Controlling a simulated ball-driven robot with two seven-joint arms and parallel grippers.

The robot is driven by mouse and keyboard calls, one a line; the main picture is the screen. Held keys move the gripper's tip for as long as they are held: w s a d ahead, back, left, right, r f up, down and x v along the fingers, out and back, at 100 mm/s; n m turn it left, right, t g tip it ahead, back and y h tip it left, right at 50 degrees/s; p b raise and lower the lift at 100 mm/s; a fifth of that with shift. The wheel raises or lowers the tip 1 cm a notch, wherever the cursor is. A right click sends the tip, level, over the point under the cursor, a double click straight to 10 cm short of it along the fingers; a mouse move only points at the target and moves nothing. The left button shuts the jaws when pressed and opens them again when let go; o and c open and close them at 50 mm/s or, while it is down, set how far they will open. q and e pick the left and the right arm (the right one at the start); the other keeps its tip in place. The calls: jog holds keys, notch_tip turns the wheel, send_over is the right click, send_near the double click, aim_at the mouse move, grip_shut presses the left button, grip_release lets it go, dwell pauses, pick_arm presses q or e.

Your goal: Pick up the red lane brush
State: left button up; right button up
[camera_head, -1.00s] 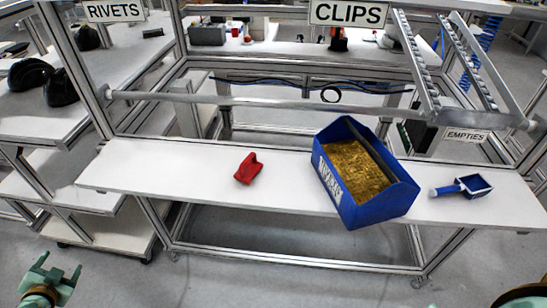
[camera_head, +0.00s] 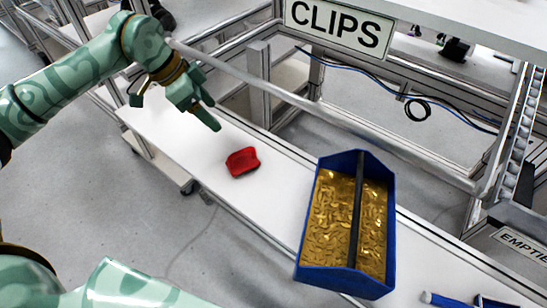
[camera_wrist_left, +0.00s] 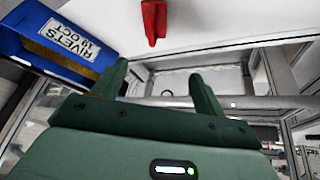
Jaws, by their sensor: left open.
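The red lane brush (camera_head: 242,161) lies on the white shelf (camera_head: 190,150), left of the blue bin. It also shows at the top of the left wrist view (camera_wrist_left: 153,20), beyond the fingertips. My left gripper (camera_head: 178,113) is open and empty, above the shelf to the left of the brush and apart from it. Its two spread fingers (camera_wrist_left: 162,82) show in the left wrist view. My right gripper is not in view.
A blue bin (camera_head: 305,230) full of gold-coloured pieces stands right of the brush; its label (camera_wrist_left: 70,40) reads RIVETS. A metal rail (camera_head: 330,118) runs behind the shelf. A blue item (camera_head: 450,301) is cut off at the bottom right.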

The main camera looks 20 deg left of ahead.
pick_arm(q)
jog(key=s+f+n, duration=0.1)
jog(key=n, duration=0.2)
jog(key=b, duration=0.1)
send_near(248, 159)
jog(key=shift+w+f+g, duration=0.15)
jog(key=shift+w+f, duration=0.05)
jog(key=shift+f, duration=0.4)
jog(key=shift+w+f+g, duration=0.15)
jog(key=shift+w+f, duration=0.1)
jog(key=shift+f, duration=0.4)
jog(key=x, duration=0.5)
jog(key=shift+d+f+b, duration=0.1)
jog(key=shift+d+b, duration=0.2)
jog(key=shift+d, duration=0.2)
jog(key=c, duration=1.2)
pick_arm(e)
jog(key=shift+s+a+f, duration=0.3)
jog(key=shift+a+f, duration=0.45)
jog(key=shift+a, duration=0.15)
